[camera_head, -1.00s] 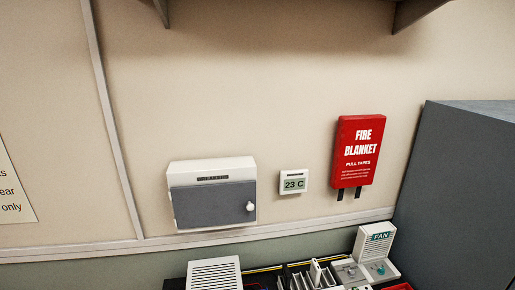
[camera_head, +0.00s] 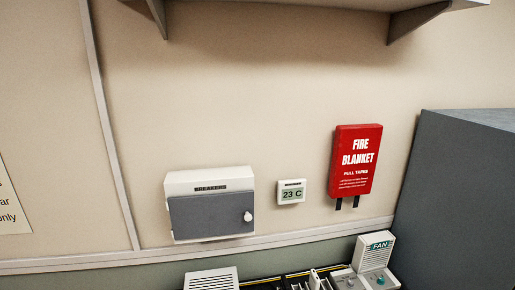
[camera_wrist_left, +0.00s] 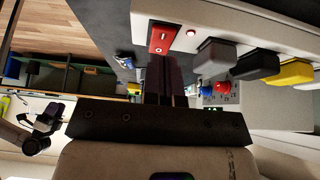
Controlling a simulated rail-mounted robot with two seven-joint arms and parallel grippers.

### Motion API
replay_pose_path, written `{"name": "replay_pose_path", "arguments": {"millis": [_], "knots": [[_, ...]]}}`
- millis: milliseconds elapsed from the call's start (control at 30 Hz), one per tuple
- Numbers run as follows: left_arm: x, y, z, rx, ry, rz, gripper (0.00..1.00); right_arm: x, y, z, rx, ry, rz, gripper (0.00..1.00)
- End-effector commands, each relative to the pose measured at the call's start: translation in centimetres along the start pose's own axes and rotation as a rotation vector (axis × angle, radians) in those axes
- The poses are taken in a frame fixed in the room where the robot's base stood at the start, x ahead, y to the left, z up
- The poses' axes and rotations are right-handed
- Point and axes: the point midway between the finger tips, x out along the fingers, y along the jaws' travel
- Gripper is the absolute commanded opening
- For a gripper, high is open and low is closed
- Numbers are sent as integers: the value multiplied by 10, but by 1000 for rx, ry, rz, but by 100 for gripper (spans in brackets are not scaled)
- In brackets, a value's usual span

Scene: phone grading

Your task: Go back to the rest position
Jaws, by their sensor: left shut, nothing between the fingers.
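The white power strip (camera_wrist_left: 270,33) shows at the top right of the left wrist view, with grey, black and yellow plugs in it. Its red rocker switch (camera_wrist_left: 162,38) sits near the left end, beside a small round red indicator (camera_wrist_left: 191,33). My left gripper (camera_wrist_left: 166,62) is shut and empty. Its fingertips are right at the lower edge of the switch in the picture; I cannot tell whether they touch it. The strip and both grippers are out of the head view.
A grey cabinet (camera_head: 465,200) stands at the right. Blue and red knobbed items (camera_wrist_left: 215,89) lie beyond the strip in the wrist view.

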Motion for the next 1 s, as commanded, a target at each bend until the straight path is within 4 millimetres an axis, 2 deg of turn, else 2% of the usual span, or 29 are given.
{"name": "replay_pose_path", "arguments": {"millis": [667,1000], "knots": [[-1,0,-1,0,0,0,0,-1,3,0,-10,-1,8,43],[-20,0,-11,0,0,1,0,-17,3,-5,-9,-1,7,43]]}}
